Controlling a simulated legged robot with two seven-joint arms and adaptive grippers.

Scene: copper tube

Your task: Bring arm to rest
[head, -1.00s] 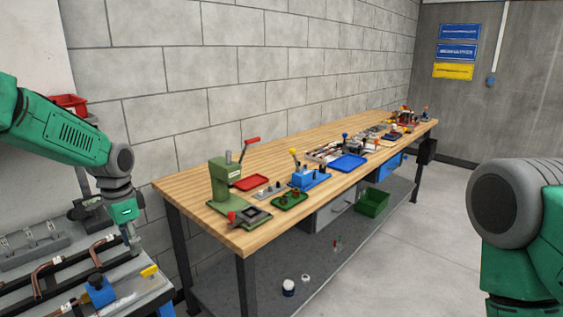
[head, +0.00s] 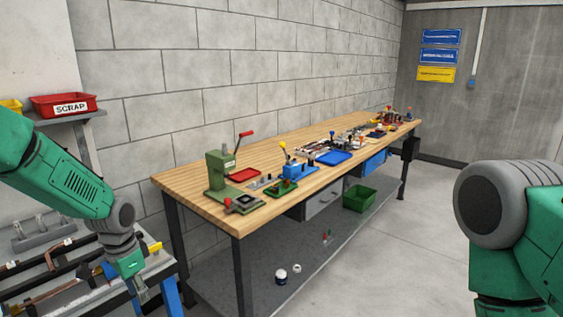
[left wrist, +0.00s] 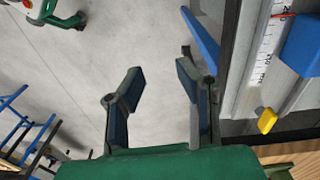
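My left arm comes in from the left in the head view. Its gripper (head: 141,290) hangs low beside the near bench with the copper tubes (head: 50,255). In the left wrist view the two fingers of my left gripper (left wrist: 155,88) stand apart with bare grey floor between them, so it is open and empty. My right arm shows only as a green and grey link at the right edge of the head view. Its gripper is out of view.
A long wooden workbench (head: 200,187) with a green press (head: 221,174), a red tray (head: 243,175) and a blue tray (head: 333,158) runs along the wall. A green crate (head: 359,199) sits on its lower shelf. A red SCRAP bin (head: 64,105) stands at left. Floor at right is clear.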

